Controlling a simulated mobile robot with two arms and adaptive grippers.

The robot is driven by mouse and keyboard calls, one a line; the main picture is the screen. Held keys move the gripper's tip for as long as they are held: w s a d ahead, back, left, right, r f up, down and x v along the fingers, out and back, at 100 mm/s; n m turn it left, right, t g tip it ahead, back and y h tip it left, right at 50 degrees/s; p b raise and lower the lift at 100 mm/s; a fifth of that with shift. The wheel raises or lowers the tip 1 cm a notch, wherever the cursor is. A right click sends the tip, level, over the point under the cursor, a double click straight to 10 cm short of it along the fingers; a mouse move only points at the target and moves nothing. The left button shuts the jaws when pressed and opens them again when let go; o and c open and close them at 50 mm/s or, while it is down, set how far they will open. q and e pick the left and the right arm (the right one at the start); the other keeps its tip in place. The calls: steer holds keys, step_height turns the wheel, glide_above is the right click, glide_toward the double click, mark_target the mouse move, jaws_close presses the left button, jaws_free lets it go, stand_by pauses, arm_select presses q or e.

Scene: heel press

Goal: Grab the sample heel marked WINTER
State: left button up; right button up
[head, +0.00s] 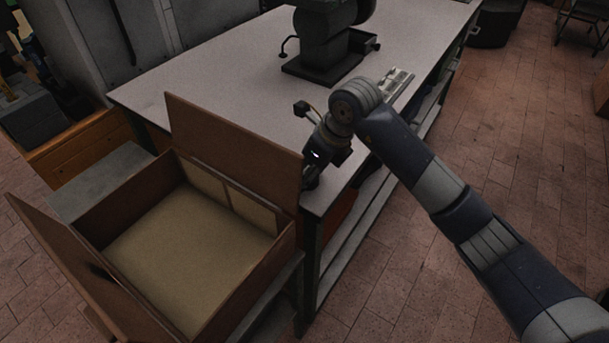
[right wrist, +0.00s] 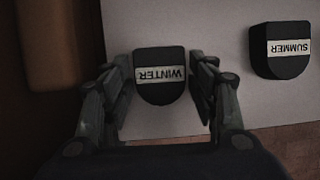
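In the right wrist view a black heel with a white label reading WINTER (right wrist: 158,90) lies on the light table top. My right gripper (right wrist: 160,92) is open, with one finger on each side of this heel. I cannot tell whether the fingers touch it. A second black heel, labelled SUMMER (right wrist: 280,62), lies to the right, outside the fingers. In the head view my right gripper (head: 310,178) is low at the table's near edge, partly behind the box's raised flap. Both heels are hidden there. My left gripper is not in view.
An open brown box (head: 185,230) stands in front of the table (head: 215,75), its flap (head: 230,140) upright beside my right gripper. A dark machine (head: 325,45) stands on the table's far part. A small metal item (head: 397,82) lies near the right edge.

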steer(key=c, duration=0.4)
steer(key=shift+c, duration=0.3)
steer(key=shift+w+d+r+b, duration=0.2)
steer(key=shift+w+r+b, duration=0.1)
steer(key=shift+b, duration=0.15)
step_height(320, 180, up, 6)
steer(key=shift+r+b, duration=0.15)
steer(key=shift+b, duration=0.9)
steer(key=w+d+b, duration=0.3)
steer(key=w+d, duration=0.7)
steer(key=w, duration=0.6)
steer(key=shift+d, duration=0.35)
